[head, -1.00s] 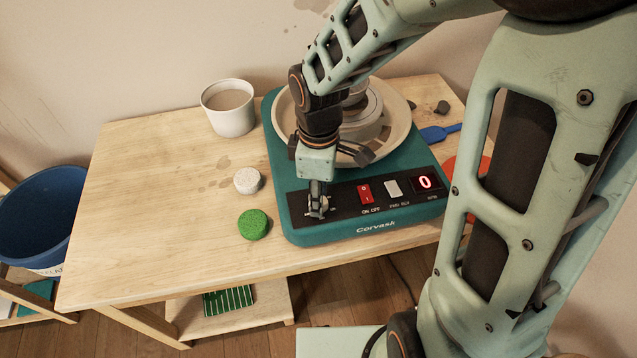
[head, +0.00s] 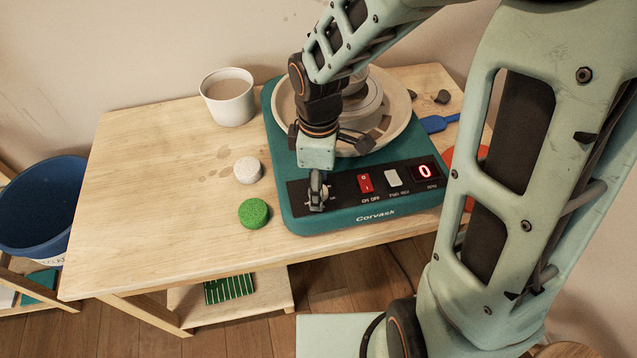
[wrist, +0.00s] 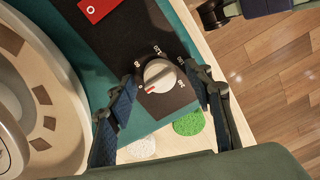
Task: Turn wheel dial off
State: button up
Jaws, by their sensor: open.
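The wheel dial (wrist: 158,76) is a round light knob with a red pointer mark on the black control panel (wrist: 112,37) of the teal pottery wheel (head: 290,217). In the wrist view the pointer is by the 0 mark, at the dial's lower left. My gripper (wrist: 165,105) is open, with one finger on each side of the dial; I cannot tell whether they touch it. In the head view my gripper (head: 317,190) points down over the panel's left end and largely hides the dial.
A red on/off switch (head: 365,183) and a white switch (head: 392,178) sit right of the dial. A green sponge (head: 253,213), a whitish round piece (head: 248,170) and a cup (head: 228,98) stand on the wooden table (head: 150,190) at left. A blue tool (head: 436,123) lies right.

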jog(key=shift+r, duration=0.1)
notch_tip(320, 180, up, 12)
dwell(0.5)
